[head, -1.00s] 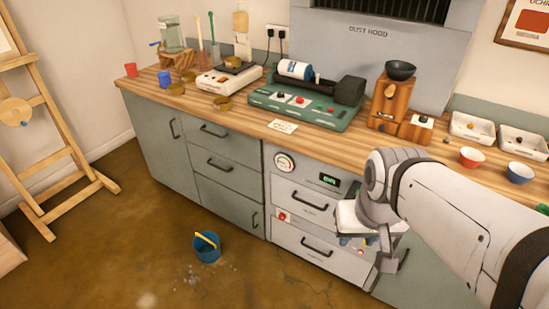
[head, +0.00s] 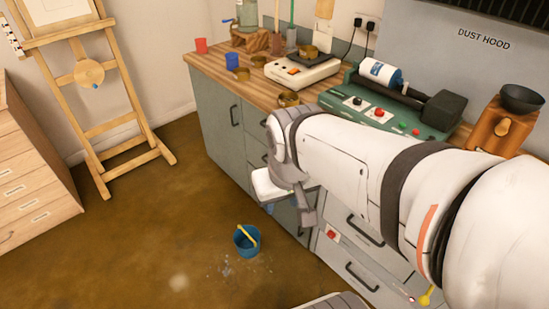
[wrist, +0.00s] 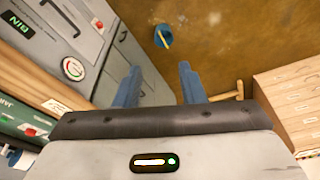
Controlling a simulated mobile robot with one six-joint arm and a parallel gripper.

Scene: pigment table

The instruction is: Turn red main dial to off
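A red dial (head: 332,236) sits on a pale plate on the grey drawer cabinet front, just right of my wrist in the head view. It is small there, and its setting cannot be read. A red knob on the same cabinet front shows at the upper left of the wrist view (wrist: 98,23). My gripper (wrist: 160,70) has its two blue fingers wide apart with nothing between them. It hangs in front of the cabinets, apart from the dial. In the head view my wrist hides most of the fingers.
A blue bucket (head: 246,240) with a yellow handle stands on the floor. The green roller machine (head: 400,115) on the worktop has red knobs too. A round gauge (wrist: 73,68) and green display (wrist: 18,26) are on the cabinet. An easel (head: 95,80) stands left; open floor lies between.

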